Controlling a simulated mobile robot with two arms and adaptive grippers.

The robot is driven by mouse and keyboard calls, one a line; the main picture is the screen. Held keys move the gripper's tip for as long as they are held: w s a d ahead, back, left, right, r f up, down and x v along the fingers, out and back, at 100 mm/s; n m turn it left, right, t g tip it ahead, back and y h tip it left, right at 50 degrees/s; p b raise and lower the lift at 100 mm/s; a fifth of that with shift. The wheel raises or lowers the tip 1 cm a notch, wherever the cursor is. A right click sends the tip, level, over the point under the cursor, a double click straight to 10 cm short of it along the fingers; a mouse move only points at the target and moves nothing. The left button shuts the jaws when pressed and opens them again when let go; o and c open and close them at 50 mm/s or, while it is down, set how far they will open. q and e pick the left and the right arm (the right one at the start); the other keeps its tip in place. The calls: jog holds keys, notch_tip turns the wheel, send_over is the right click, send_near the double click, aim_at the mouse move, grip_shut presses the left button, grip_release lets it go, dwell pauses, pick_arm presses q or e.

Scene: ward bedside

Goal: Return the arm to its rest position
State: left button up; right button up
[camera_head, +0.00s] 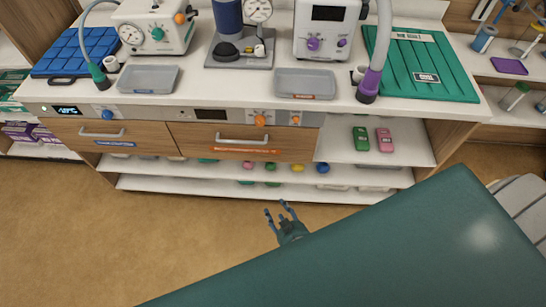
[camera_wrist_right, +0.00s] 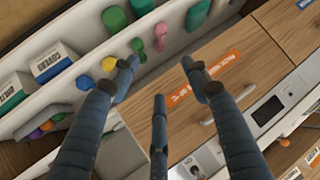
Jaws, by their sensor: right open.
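My right gripper (camera_head: 283,215) is low in the head view, above the floor in front of the counter. Its dark blue fingers are spread and nothing is between them. In the right wrist view the three fingers of the right gripper (camera_wrist_right: 158,85) stand apart, with the wooden drawer front behind them. The arm behind the gripper is hidden in the head view by a broad teal surface in the foreground. My left gripper is not in view.
A counter (camera_head: 240,84) with devices and grey trays (camera_head: 305,84) stands ahead. Its two drawers (camera_head: 222,139) look closed. Lower shelves (camera_head: 180,184) hold small coloured items. The brown floor (camera_head: 120,235) is bare at left.

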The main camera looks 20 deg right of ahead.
jog(key=s+f+n+g+y, duration=0.1)
jog(key=s+f+n+g, duration=0.3)
jog(key=s+f, duration=0.9)
jog(key=s+d+f+g, duration=0.2)
jog(key=s+f+g, duration=0.1)
jog(key=s, duration=0.7)
jog(key=s+d+f+n+g+b, duration=0.1)
jog(key=s+d+f+g, duration=0.1)
jog(key=s, duration=0.9)
jog(key=shift+d+f+n+g+h+b, duration=0.3)
jog(key=shift+d+f+g+h, duration=0.1)
jog(key=shift+d+g, duration=0.25)
jog(key=shift+w+a, duration=0.1)
jog(key=shift+w, duration=0.05)
